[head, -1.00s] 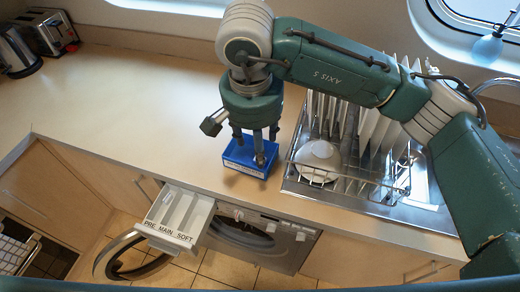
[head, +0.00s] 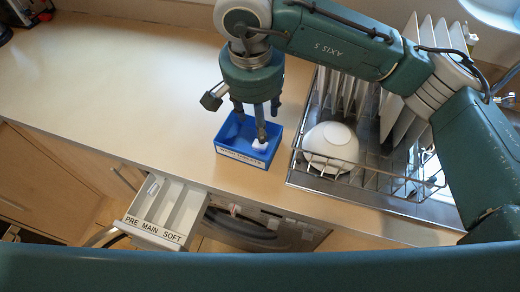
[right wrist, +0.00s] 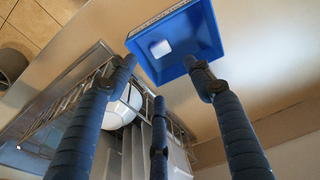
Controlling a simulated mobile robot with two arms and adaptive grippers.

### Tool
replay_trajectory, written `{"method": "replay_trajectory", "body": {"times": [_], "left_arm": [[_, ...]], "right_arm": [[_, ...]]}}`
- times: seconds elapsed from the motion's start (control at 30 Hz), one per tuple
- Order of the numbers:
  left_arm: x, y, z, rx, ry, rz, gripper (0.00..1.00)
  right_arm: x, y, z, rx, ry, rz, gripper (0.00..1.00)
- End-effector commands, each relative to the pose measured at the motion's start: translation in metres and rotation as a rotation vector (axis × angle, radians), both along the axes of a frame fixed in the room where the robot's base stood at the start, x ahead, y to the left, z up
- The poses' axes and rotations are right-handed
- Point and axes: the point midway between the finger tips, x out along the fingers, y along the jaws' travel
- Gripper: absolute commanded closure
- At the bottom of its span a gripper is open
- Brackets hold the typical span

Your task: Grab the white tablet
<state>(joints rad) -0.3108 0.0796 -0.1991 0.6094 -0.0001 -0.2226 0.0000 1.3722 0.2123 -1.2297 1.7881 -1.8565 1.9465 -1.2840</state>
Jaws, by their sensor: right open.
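The white tablet (head: 259,145) lies inside a small open blue box (head: 240,157) on the worktop, near its right inner side in the head view. My right gripper (head: 256,120) hangs above the box with its fingers spread, open and empty. One finger passes close to the tablet in the head view; contact cannot be told. In the right wrist view the tablet (right wrist: 161,47) shows clear of the fingers, beyond their tips, inside the box (right wrist: 207,32). My left gripper is not in view.
A dish rack (head: 375,172) with upright plates and a white bowl (head: 331,143) stands on the sink, close right of the box. An open detergent drawer (head: 160,215) juts out below the worktop edge. The worktop (head: 120,90) left of the box is clear.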

Motion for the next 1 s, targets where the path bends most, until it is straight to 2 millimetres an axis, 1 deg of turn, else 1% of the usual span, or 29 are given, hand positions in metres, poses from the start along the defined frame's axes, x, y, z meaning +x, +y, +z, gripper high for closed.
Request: {"method": "replay_trajectory", "body": {"times": [0.03,0.07,0.23,0.33,0.4,0.53,0.73,0.8,0.9,1.0], "left_arm": [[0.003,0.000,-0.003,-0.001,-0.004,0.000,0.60],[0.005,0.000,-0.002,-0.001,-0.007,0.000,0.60],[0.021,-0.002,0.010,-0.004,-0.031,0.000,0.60],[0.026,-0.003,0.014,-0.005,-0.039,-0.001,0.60],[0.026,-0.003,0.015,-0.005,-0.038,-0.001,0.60],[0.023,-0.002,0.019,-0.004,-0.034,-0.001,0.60],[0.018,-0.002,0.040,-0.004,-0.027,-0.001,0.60],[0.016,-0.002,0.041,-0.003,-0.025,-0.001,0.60],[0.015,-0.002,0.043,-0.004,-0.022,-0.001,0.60],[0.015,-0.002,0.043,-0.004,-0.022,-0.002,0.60]], "right_arm": [[0.000,0.000,-0.006,0.000,0.001,0.000,0.48],[0.000,0.000,-0.008,0.000,0.002,-0.001,0.48],[0.003,-0.002,-0.032,-0.001,0.006,0.000,0.48],[0.005,-0.002,-0.046,0.000,0.004,0.000,0.48],[0.006,-0.003,-0.053,-0.001,0.004,0.000,0.48],[0.007,-0.002,-0.060,0.000,0.002,-0.001,0.48],[0.008,0.000,-0.086,-0.001,0.007,-0.002,0.48],[0.010,0.000,-0.097,0.000,0.004,-0.001,0.48],[0.012,-0.001,-0.107,-0.001,0.003,-0.001,0.48],[0.013,-0.001,-0.110,0.000,0.000,0.000,0.48]]}}
